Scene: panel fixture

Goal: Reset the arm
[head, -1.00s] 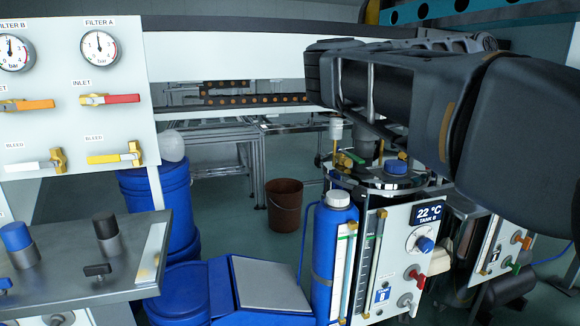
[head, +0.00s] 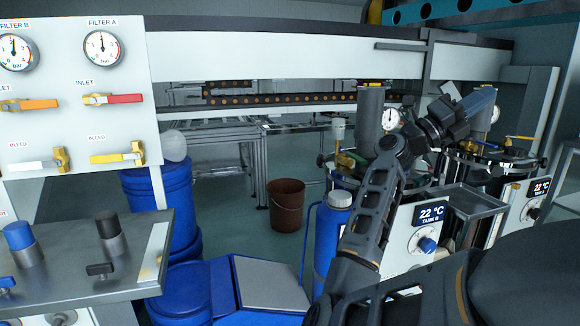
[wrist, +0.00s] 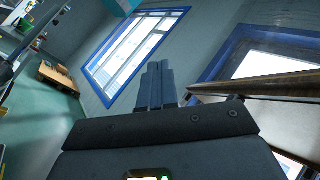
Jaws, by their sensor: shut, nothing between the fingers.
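My arm (head: 375,205) rises from the lower right of the head view and bends at a joint in front of the two tanks. My gripper (head: 485,98) is at its far end, raised in front of the right tank's top and pointing up to the right. In the wrist view my gripper (wrist: 157,72) has its two fingers together, with nothing between them. Beyond the fingers that view shows a wall and windows (wrist: 132,50), tilted.
A panel (head: 75,95) with gauges and valve handles stands at the left. A grey shelf (head: 90,260) with knobs is below it. A blue bottle (head: 325,240) and tank B's front (head: 405,245) are close to my arm. A brown bucket (head: 286,205) stands on open floor.

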